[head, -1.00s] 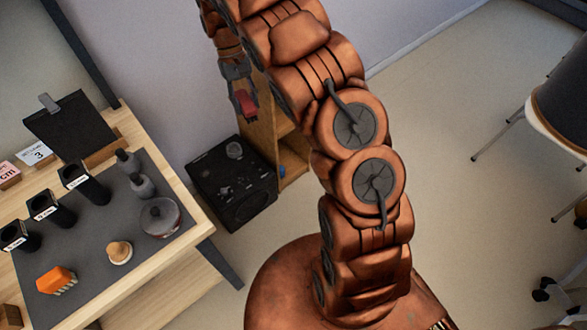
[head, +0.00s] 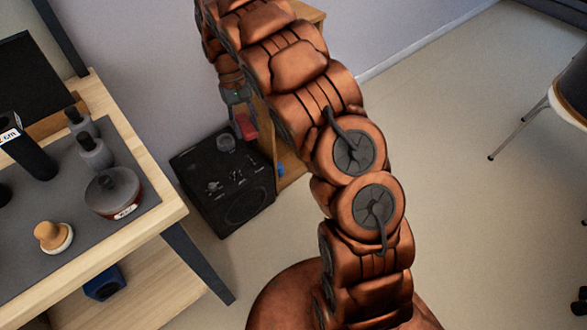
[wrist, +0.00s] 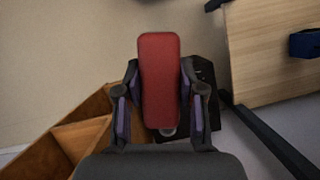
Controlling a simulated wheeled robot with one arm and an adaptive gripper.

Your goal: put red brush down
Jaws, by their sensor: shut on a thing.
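The red brush (wrist: 160,80) is held between the two fingers of my gripper (wrist: 160,95) in the wrist view. Its flat red top faces the camera, and its underside is hidden. In the head view the brush (head: 245,126) shows as a small red patch below my gripper (head: 238,100), partly hidden by my arm. The gripper is shut on it and holds it in the air, in front of or above the black speaker box (head: 225,185). I cannot tell the exact height.
A wooden table (head: 150,192) with a dark mat stands at left, holding a round lidded tin (head: 114,194), a wooden-knobbed item (head: 53,237) and grey bottles. A wooden shelf (head: 292,160) stands beside the speaker. A blue item (head: 103,283) lies on the table's lower shelf.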

